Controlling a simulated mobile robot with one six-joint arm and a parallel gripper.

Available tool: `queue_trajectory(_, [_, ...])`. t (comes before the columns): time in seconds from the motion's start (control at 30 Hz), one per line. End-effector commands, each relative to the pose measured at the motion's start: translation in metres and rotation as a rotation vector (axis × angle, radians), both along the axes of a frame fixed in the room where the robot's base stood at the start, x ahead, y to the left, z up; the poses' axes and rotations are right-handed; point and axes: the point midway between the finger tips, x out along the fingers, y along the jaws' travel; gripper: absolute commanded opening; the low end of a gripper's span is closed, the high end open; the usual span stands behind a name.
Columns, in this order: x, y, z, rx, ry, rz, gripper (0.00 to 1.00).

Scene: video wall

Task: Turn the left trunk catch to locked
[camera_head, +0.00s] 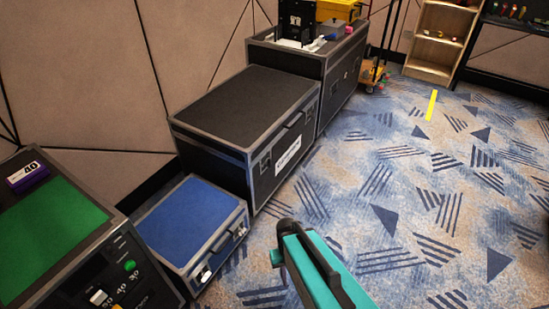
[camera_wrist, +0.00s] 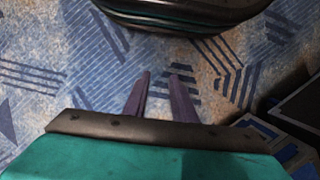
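A low trunk (camera_head: 192,222) with a blue top and grey edges sits on the floor at the left centre of the head view. Two small catches show on its front: a pale left catch (camera_head: 205,273) near the lower corner and a right catch (camera_head: 241,231). Their exact settings are too small to tell. My gripper (camera_wrist: 160,76) shows in the wrist view with two dark purple fingers apart and nothing between them, above the carpet. The fingers are not distinguishable in the head view, where my teal arm is right of the trunk, apart from it.
A larger black trunk (camera_head: 247,102) with a white label stands behind the blue one, with another case (camera_head: 342,70) beyond. Patterned carpet (camera_head: 400,200) lies open at right.

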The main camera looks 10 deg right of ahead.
Motion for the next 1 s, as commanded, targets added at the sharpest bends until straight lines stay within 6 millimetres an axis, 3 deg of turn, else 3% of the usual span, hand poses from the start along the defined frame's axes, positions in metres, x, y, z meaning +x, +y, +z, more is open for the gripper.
queue_trajectory(0.03, [-0.004, 0.0, 0.015, 0.0, 0.007, 0.0, 0.24])
queue_trajectory(1.0, [-0.074, 0.0, 0.136, 0.0, 0.131, 0.0, 0.24])
